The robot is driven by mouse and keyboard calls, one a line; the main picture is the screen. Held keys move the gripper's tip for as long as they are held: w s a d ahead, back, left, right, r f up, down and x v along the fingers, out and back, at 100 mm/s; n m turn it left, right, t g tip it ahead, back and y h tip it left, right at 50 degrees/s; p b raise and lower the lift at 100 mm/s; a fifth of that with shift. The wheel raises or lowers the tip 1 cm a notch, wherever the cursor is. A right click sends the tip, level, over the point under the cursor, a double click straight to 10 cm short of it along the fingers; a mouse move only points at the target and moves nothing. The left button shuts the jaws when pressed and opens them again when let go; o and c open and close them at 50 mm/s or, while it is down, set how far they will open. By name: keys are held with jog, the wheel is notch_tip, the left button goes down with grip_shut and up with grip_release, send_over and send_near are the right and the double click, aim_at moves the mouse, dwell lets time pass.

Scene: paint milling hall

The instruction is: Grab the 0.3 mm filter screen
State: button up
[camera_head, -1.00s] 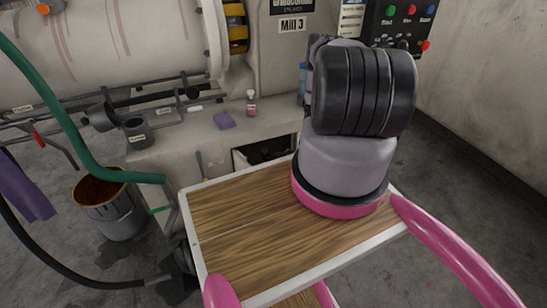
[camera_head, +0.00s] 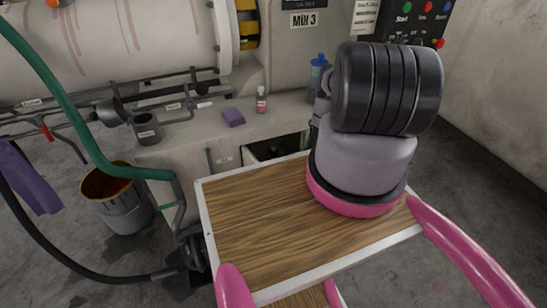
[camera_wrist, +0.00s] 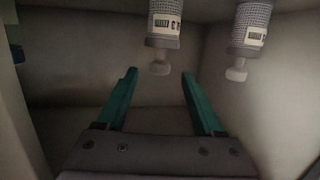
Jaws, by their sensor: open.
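In the wrist view two grey mesh cylinders with white labels and pale knobs hang into the top of the picture. The middle filter screen (camera_wrist: 165,22) has a label that seems to show a 3; the full marking is not clear. The right filter screen (camera_wrist: 249,24) has a label too small to read surely. My gripper (camera_wrist: 159,74) is open and empty, its two green fingers apart. The middle screen's knob appears in line with the gap between the fingertips, and I see no contact. In the head view my gripper and the screens are hidden.
Pale walls enclose the gripper in the wrist view. In the head view a dark opening (camera_head: 262,151) shows in the machine's base. A bucket (camera_head: 122,212) stands left.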

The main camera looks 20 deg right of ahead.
aim_at(275, 148)
jog(key=shift+x, duration=1.95)
grip_shut()
